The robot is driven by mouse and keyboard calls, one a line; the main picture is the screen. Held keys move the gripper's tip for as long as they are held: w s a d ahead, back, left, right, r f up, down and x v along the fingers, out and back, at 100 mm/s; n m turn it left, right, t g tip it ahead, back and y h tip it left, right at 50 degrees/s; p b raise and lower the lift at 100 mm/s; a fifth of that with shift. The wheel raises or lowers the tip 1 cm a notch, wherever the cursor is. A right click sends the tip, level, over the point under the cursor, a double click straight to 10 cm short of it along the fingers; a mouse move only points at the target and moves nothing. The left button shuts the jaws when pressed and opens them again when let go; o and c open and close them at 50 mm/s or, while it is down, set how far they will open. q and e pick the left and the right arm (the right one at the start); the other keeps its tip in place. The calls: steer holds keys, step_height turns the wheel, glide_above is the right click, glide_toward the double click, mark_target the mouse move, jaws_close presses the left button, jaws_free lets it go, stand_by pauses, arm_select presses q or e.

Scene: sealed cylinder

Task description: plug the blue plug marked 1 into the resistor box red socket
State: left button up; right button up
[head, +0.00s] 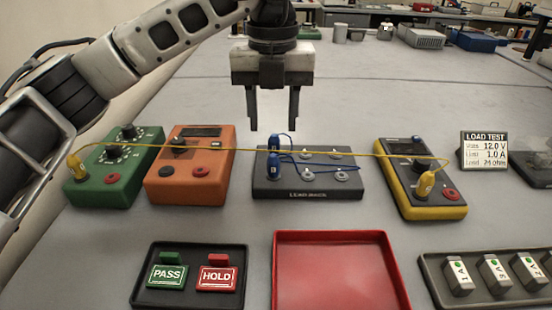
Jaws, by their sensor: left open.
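Two blue plugs stand upright in the dark lead rack, one at the back (274,144) and one in front (273,167), joined by a blue lead. Their marks are too small to read surely. My left gripper (273,126) is open, pointing down above the back blue plug, with nothing between its fingers. The green box (107,192) with two dials at the left looks like the resistor box. Its red socket (113,177) is empty. A yellow plug (75,165) sits at its left. My right gripper is not in view.
A yellow lead crosses over the orange box (187,187) and lead rack (306,193) to a yellow plug (425,184) on the meter (408,151). Nearer are the PASS/HOLD tray (192,248), red tray (331,236) and right-hand tray (500,302). Behind the rack is clear.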

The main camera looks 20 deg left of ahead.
mark_target(274, 155)
arm_select(q)
step_height(274, 155, down, 8)
steer(key=b, duration=0.6)
steer(key=shift+f, duration=0.55)
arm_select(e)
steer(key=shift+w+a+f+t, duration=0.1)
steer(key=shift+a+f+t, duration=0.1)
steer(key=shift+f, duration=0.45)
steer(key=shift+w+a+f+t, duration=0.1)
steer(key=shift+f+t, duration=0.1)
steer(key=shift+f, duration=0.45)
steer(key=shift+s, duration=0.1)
arm_select(q)
jaws_close()
steer(key=shift+r, duration=0.1)
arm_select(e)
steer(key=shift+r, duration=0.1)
